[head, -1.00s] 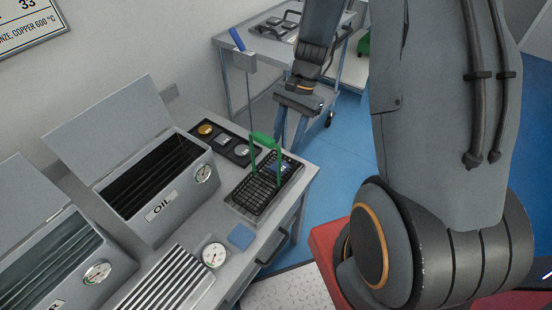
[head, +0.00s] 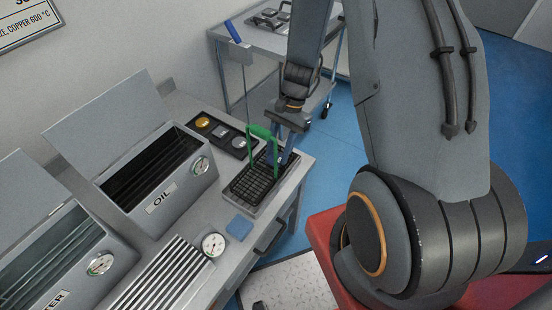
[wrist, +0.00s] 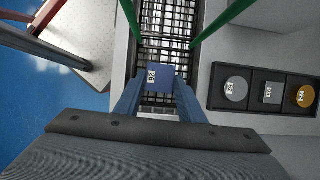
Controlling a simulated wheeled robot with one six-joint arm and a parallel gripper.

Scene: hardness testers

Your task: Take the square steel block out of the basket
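The square steel block (wrist: 160,76) looks bluish, carries a small label and lies in the black wire basket (wrist: 166,20). The basket (head: 247,190) stands on the bench with its green handle (head: 262,132) upright. My gripper (wrist: 160,88) reaches down into the basket at its far right end. Its blue fingers are apart, one on each side of the block, with what looks like a narrow gap to each side. In the head view my gripper (head: 277,160) hides the block. Contact at the fingertips cannot be made out.
A black tray (head: 222,137) with a gold round piece, a grey square one and a grey round one lies beside the basket. The oil tank (head: 165,195) and a blue pad (head: 239,228) are nearby. A trolley (head: 270,45) stands behind.

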